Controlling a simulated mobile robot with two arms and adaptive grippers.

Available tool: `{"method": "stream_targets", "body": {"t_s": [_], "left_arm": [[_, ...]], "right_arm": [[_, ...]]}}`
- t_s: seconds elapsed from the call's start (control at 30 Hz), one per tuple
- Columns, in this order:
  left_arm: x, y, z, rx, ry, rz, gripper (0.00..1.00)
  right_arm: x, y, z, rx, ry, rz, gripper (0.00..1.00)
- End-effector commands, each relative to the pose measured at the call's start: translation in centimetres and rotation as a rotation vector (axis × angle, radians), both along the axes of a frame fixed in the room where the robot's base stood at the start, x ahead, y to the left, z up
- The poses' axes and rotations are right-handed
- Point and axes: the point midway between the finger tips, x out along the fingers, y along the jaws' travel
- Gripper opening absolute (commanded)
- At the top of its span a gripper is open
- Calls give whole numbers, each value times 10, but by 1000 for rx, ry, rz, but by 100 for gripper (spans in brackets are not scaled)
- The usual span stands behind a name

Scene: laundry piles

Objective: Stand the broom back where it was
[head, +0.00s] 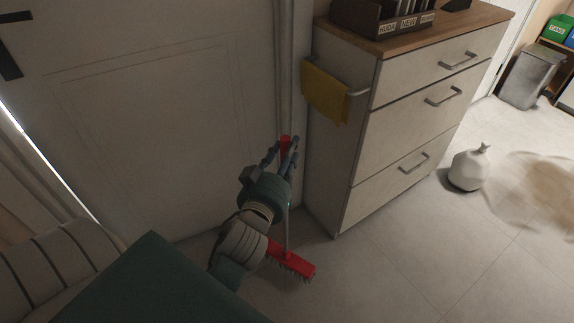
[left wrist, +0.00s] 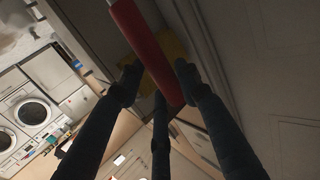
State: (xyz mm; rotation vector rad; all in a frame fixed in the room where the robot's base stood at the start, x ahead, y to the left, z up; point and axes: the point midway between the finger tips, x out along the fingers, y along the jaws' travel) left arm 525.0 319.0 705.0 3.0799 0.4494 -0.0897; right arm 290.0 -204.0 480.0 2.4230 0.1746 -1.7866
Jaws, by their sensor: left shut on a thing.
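The broom has a red bristled head (head: 291,262) low at the floor, beside the left side of the drawer cabinet. Its thin grey handle rises nearly upright to a red section (head: 285,146). My left gripper (head: 284,152) is shut on the broom at this red section, in front of the door frame. In the left wrist view the red section (left wrist: 146,45) runs between my fingers (left wrist: 158,88). I cannot tell whether the bristles touch the floor. My right gripper is not in view.
The drawer cabinet (head: 400,130) stands just right of the broom, with a yellow cloth (head: 324,95) on its side rail. A panelled door (head: 150,120) is behind. A white bag (head: 468,169) and a brownish patch (head: 545,190) are on the floor at right. Floor in front is clear.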

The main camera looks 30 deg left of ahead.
Motion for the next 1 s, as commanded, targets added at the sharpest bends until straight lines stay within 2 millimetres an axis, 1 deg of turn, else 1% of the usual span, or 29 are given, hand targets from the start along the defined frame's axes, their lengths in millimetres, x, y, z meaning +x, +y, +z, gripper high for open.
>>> {"method": "stream_targets", "body": {"t_s": [0.1, 0.13, 0.2, 0.3, 0.57, 0.7, 0.73, 0.8, 1.0], "left_arm": [[0, 0, -12, 1, -3, -1, 0], [0, 0, -19, 0, -2, 0, 0], [0, 0, -29, 1, -2, 0, 0], [0, 0, -36, 2, -3, -1, 0], [0, 0, -35, 1, -5, -1, 0], [0, 0, -39, 1, -5, -1, 0], [0, 0, -41, -1, 2, 0, 38], [0, 0, -41, -1, 2, 0, 52], [0, 0, -41, -1, 2, 0, 53]], "right_arm": [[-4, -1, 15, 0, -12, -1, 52], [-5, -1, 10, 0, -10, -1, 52], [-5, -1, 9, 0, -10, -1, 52], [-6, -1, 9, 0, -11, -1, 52], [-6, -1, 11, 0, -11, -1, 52], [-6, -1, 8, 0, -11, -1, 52], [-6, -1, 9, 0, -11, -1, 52], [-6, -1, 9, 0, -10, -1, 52], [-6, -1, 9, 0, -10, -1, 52]]}}
